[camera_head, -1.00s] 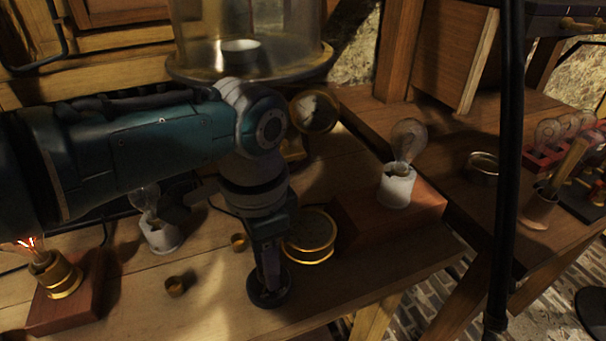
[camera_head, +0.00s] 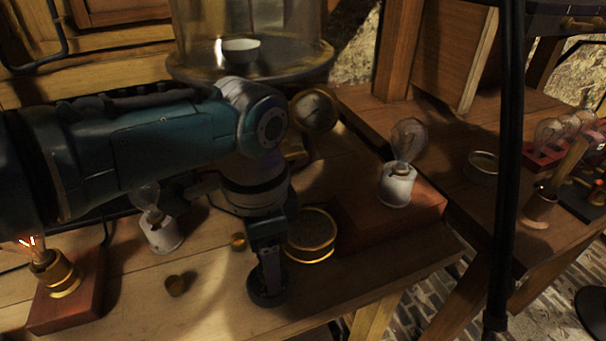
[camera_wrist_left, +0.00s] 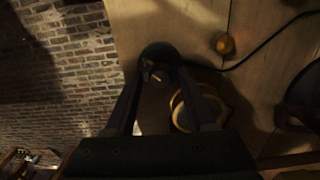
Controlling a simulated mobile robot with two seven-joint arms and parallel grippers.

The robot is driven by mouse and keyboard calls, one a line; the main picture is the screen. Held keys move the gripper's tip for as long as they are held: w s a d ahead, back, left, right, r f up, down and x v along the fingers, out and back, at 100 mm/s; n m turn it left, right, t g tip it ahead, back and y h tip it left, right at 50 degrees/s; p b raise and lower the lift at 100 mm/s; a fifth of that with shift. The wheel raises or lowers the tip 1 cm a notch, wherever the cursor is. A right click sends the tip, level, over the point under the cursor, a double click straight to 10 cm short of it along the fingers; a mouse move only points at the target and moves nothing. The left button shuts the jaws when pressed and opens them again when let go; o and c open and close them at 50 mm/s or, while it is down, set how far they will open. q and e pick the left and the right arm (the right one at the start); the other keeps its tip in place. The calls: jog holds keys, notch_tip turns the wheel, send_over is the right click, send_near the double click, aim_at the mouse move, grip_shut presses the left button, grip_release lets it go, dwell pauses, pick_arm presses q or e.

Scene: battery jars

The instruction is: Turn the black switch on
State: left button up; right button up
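The black switch (camera_head: 268,293) is a round dark base on the wooden bench near its front edge, partly covered by my gripper. In the left wrist view the black switch (camera_wrist_left: 158,52) has a small pale part near its middle. My left gripper (camera_head: 268,268) points down right over the switch. In the left wrist view the fingers of the left gripper (camera_wrist_left: 158,82) stand apart on either side of the pale part, with a gap between them. I cannot tell whether they touch the switch. My right gripper is in neither view.
A brass-rimmed round item (camera_head: 310,240) sits close beside the gripper. A bulb in a white holder (camera_head: 397,186) stands on a reddish block at right, another bulb (camera_head: 160,232) at left. A lit bulb (camera_head: 55,275) is at far left. A small brass knob (camera_head: 176,285) lies nearby.

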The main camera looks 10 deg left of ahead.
pick_arm(q)
jog(key=shift+o, duration=0.7)
jog(key=shift+r, duration=0.1)
jog(key=shift+r+p, duration=0.35)
notch_tip(320, 180, up, 8)
jog(key=p, duration=0.3)
jog(key=shift+f, duration=0.15)
jog(key=shift+r, duration=0.65)
